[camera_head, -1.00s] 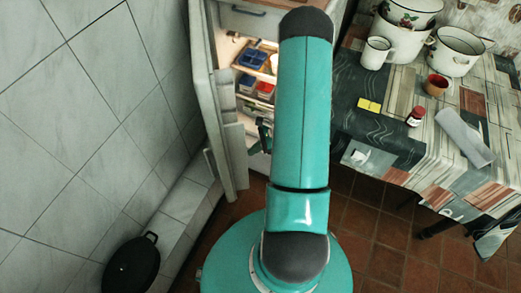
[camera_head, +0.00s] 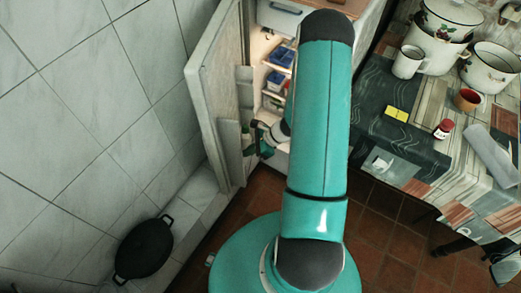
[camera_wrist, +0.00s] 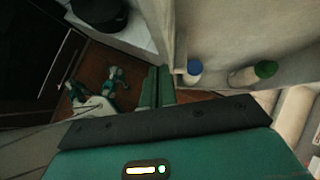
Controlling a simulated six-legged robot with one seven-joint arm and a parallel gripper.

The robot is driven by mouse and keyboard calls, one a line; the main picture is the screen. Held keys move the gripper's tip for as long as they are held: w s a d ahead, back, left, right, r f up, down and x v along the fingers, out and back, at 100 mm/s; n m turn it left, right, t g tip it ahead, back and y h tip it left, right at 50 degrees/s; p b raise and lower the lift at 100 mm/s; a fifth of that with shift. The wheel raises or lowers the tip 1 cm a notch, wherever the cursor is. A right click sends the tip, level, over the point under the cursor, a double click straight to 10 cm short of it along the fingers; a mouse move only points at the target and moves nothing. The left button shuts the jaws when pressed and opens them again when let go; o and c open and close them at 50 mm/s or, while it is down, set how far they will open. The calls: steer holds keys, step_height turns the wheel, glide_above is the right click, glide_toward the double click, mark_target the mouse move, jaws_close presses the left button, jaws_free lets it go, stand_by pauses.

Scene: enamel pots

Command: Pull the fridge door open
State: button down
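The fridge door (camera_head: 207,100) stands open on the left in the head view, its inner side with shelf bins turned toward the lit fridge interior (camera_head: 272,78). My gripper (camera_head: 256,139) is on the inner side of the door, close to its lower free part. In the wrist view the two green fingers (camera_wrist: 156,87) lie side by side with nothing seen between them. The door's inner face (camera_wrist: 225,35) is just to their right, with a blue-capped bottle (camera_wrist: 194,70) and a green-capped bottle (camera_wrist: 252,74). Whether the fingers touch the door is unclear.
A tiled wall (camera_head: 100,110) is behind the door on the left. A black pan (camera_head: 144,248) lies by the wall's foot. A table (camera_head: 385,140) with enamel pots (camera_head: 440,45), a mug and a red-capped jar stands at the right. Tiled floor is clear between.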

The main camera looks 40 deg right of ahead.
mark_target(220, 151)
steer(key=w+a, duration=0.2)
steer(key=a, duration=0.1)
steer(key=w+a, duration=0.2)
steer(key=a, duration=0.1)
steer(key=w+a, duration=0.2)
steer(key=a, duration=0.1)
steer(key=shift+w+a, duration=0.6)
steer(key=shift+w, duration=0.05)
steer(key=shift+s+d, duration=0.1)
